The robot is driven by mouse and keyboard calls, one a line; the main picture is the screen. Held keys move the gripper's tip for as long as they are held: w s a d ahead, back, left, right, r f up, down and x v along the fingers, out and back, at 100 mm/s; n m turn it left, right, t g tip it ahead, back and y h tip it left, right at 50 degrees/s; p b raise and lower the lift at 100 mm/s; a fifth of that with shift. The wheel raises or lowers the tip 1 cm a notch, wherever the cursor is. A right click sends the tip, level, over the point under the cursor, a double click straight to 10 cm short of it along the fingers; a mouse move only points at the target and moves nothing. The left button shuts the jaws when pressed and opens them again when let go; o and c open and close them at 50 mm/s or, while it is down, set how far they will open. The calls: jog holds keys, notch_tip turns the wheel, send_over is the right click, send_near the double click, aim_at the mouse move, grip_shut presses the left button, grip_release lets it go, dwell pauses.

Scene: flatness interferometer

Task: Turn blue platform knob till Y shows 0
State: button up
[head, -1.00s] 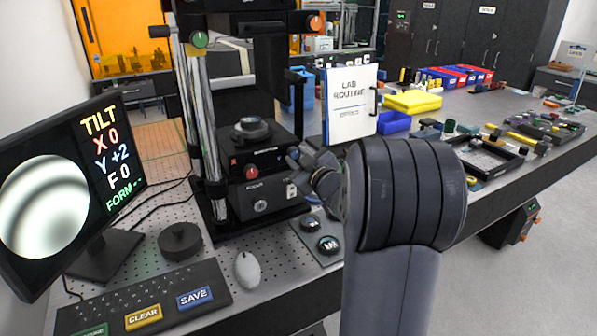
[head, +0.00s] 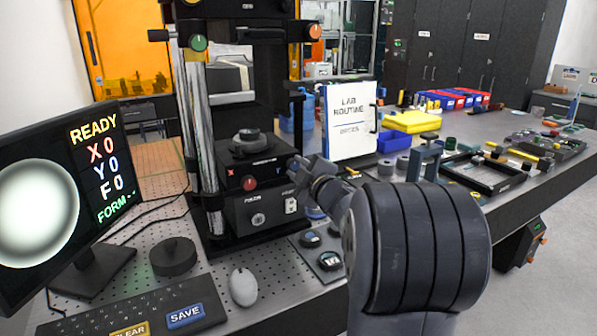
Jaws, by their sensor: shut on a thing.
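The monitor (head: 125,184) at the left reads READY, with X 0, Y 0, F 0 and FORM with dashes. Its round fringe picture (head: 35,212) shows one broad bright centre with a dark rim. The interferometer platform (head: 250,165) stands mid-view with a dark round part (head: 247,142) on top. A red knob (head: 249,183) is on its front face. My gripper (head: 297,168) is at the platform's right side, shut on the blue platform knob. The blue knob itself is hidden behind my gripper, and the fingertips are hard to make out.
A green knob (head: 198,42) and an orange knob (head: 315,31) sit higher on the stand. The Lab Routine board (head: 350,122) stands close behind my gripper. A keyboard (head: 120,315), a mouse (head: 243,287) and a dark disc (head: 173,256) lie on the bench in front.

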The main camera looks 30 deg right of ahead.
jog(key=o, duration=1)
jog(key=shift+c, duration=0.2)
jog(key=s, duration=1.1)
jog(key=shift+d, duration=0.15)
jog(key=shift+w, duration=0.1)
dwell(0.9)
